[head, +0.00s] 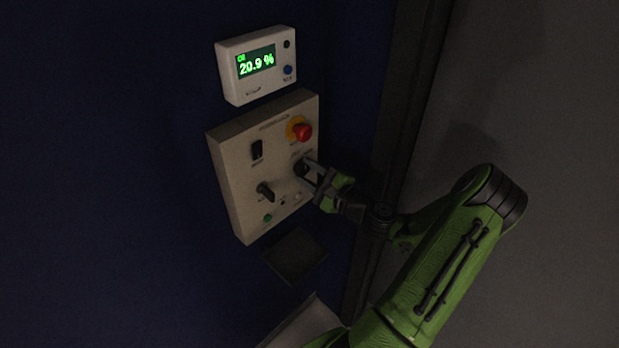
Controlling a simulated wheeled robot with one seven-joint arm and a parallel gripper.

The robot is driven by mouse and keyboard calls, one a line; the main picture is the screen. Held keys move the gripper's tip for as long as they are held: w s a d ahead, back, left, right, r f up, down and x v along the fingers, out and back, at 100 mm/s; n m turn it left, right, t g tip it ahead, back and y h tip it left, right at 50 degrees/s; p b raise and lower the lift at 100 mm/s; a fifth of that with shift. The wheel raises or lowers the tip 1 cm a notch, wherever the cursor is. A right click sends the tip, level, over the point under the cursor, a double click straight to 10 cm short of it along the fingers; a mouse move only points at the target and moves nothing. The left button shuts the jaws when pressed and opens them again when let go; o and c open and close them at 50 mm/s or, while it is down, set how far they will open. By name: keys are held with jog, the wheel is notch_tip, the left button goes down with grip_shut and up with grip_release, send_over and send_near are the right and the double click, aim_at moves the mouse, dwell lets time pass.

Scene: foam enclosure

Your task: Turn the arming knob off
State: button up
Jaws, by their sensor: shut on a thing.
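A beige control panel (228,165) is mounted on the dark blue wall. It carries a black rocker-like switch (257,150) at upper left, a black knob (265,191) at lower left, and another dark knob (300,168) at right, below the red button. The panel labels are too small to read, so I cannot tell by name which knob is the arming knob. My gripper (311,176) reaches in from the right and is shut on the right-hand dark knob. Its fingers partly hide that knob, and its turn position cannot be made out.
A red mushroom button (302,131) on a yellow base sits just above my gripper. A green button (268,218) is at the panel's lower left. A white display box (232,87) above reads 20.9 %. A dark plate (297,256) lies below the panel.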

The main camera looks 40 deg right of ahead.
jog(key=shift+n+b, duration=0.4)
jog(key=shift+n, duration=0.6)
jog(key=o, duration=1)
jog(key=shift+o, duration=0.2)
jog(key=shift+s, duration=0.1)
jog(key=s, duration=1.5)
jog(key=shift+s+d, duration=0.2)
jog(key=shift+s, duration=0.1)
